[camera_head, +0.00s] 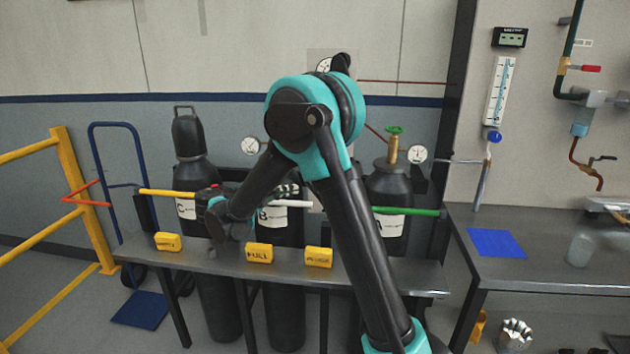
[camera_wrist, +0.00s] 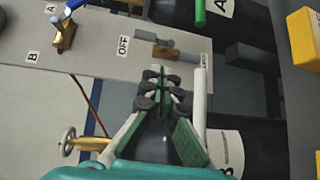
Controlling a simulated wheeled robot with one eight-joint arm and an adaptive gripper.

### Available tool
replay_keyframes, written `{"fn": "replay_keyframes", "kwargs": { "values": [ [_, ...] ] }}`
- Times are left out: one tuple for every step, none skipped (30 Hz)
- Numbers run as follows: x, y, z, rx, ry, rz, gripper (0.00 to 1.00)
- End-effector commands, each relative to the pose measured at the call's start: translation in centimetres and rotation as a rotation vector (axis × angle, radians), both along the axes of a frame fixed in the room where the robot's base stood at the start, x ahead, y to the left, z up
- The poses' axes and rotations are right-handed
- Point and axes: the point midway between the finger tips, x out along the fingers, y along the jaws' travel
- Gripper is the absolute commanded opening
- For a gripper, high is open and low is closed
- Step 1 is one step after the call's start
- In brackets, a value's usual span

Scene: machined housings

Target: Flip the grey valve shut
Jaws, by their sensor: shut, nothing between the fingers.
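The grey valve (camera_wrist: 155,39) shows in the wrist view. It has a grey lever and a brass body on a pale panel, beside an OFF label (camera_wrist: 123,45). The lever lies roughly across the picture, slightly tilted. My gripper (camera_wrist: 160,78) is shut and empty, its fingertips pointing toward the valve and a short way below it in the picture. I cannot tell the depth between them. In the head view my gripper (camera_head: 290,189) points right, near the white pipe. My arm hides the valve there.
A white pipe (camera_wrist: 201,105) runs close beside my fingers. Gas cylinders stand behind a grey bench (camera_head: 210,258) with yellow blocks (camera_head: 258,252).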

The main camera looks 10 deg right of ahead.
Motion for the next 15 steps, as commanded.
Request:
{"fn": "replay_keyframes", "kwargs": {
  "values": [
    [0.1,1.4,0.3,-0.024,-0.02,0.007,0.0],
    [0.1,2.0,0.5,-0.037,-0.031,0.008,0.0],
    [0.1,2.7,0.7,-0.052,-0.045,0.009,0.0],
    [0.1,3.2,0.9,-0.062,-0.053,0.01,0.0],
    [0.1,3.5,1.0,-0.069,-0.061,0.011,0.0],
    [0.1,3.9,1.1,-0.076,-0.067,0.012,0.0],
    [0.1,4.1,1.2,-0.081,-0.072,0.012,0.0],
    [0.1,4.2,1.2,-0.085,-0.075,0.011,0.0],
    [0.0,4.3,1.3,-0.088,-0.078,0.011,0.0],
    [0.0,4.4,1.3,-0.088,-0.08,0.011,0.0],
    [0.0,4.4,1.3,-0.089,-0.08,0.011,0.0],
    [0.0,4.4,1.3,-0.089,-0.08,0.011,0.0],
    [0.0,4.4,1.3,-0.088,-0.08,0.011,0.0],
    [0.0,4.3,1.3,-0.088,-0.08,0.011,0.0],
    [0.0,4.3,1.3,-0.089,-0.079,0.011,0.0]
  ]
}}
